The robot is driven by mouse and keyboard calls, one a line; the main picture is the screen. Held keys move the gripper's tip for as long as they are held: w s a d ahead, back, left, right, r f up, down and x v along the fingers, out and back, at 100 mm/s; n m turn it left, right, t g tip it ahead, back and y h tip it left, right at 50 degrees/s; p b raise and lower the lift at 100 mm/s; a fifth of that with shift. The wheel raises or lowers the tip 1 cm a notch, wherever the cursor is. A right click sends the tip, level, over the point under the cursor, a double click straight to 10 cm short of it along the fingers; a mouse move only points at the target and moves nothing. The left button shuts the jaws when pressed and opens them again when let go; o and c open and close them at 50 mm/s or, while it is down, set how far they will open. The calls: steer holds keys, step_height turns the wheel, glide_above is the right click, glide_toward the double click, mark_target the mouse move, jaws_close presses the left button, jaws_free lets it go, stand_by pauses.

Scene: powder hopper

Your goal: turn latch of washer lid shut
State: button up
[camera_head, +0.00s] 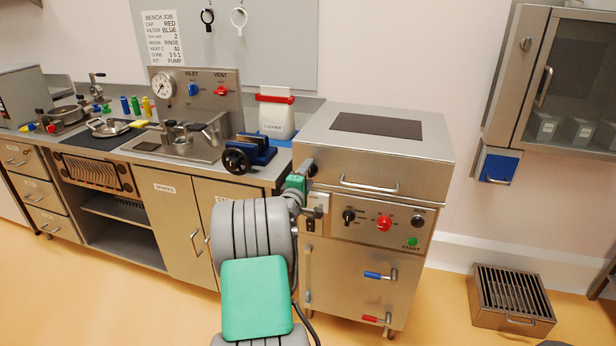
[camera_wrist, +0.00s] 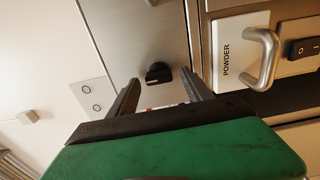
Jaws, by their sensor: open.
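The washer (camera_head: 375,150) stands at the right end of the bench, with its steel lid (camera_head: 380,120) down. In the wrist view a small black knob (camera_wrist: 158,70), which looks like the lid latch, sits on a steel face near a seam. My gripper (camera_wrist: 161,82) is open, with one finger on each side of the knob in the picture. I cannot tell whether the fingers touch it. In the head view my green gripper body (camera_head: 296,183) is at the washer's upper left front corner, where the arm partly hides the latch area.
Beside the knob are the powder drawer (camera_wrist: 235,55) with its bar handle (camera_wrist: 265,58) and a black rocker switch (camera_wrist: 303,48). The lid handle (camera_head: 370,186) and control knobs are to the right in the head view. A blue vise (camera_head: 250,152) stands close by on the bench.

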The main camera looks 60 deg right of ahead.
steer(key=shift+a, duration=0.1)
steer(key=s+a, duration=0.1)
steer(key=a, duration=0.6)
steer(key=shift+a, duration=0.25)
steer(key=shift+s, duration=0.15)
